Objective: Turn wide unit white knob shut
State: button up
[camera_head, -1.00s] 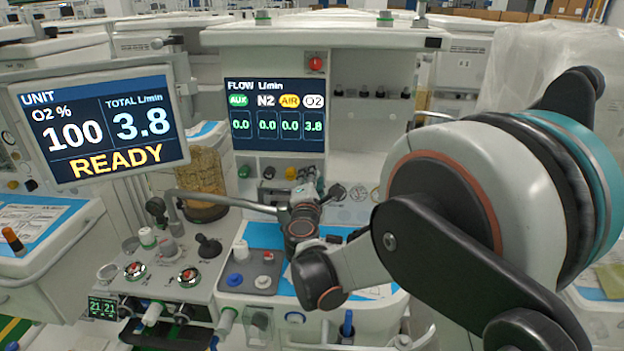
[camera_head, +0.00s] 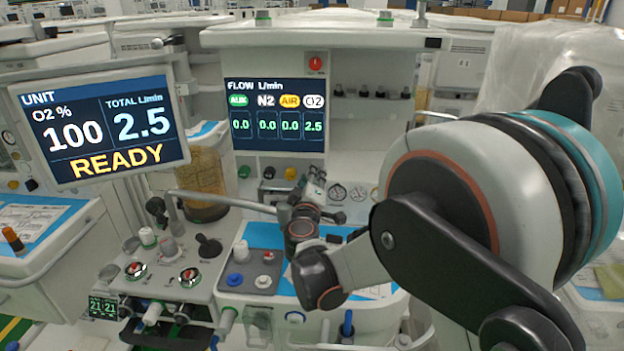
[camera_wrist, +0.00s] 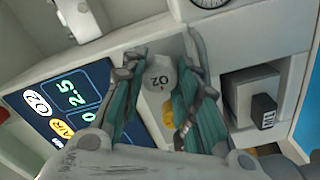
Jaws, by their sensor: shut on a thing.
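The white knob (camera_wrist: 160,79), marked O2, sits between the two fingers of my gripper (camera_wrist: 163,92) in the wrist view. The fingers press on it from both sides. In the head view my gripper (camera_head: 313,183) is at the right end of the knob row, under the flow screen (camera_head: 278,115), and hides the white knob. The flow screen reads 2.5 for O2 and 0.0 for AUX, N2 and AIR. The unit screen (camera_head: 100,130) reads O2 100 %, total 2.5 L/min and READY.
A green knob (camera_head: 244,172), a dark knob (camera_head: 268,172) and a yellow knob (camera_head: 290,173) stand left of my gripper. A grey rod (camera_head: 222,202) reaches across just left of my wrist.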

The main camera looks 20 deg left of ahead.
jog(key=m, duration=1.6)
jog(key=shift+m, duration=0.7)
jog(key=o, duration=0.8)
jog(key=v, duration=1.2)
jog(key=shift+f, duration=0.1)
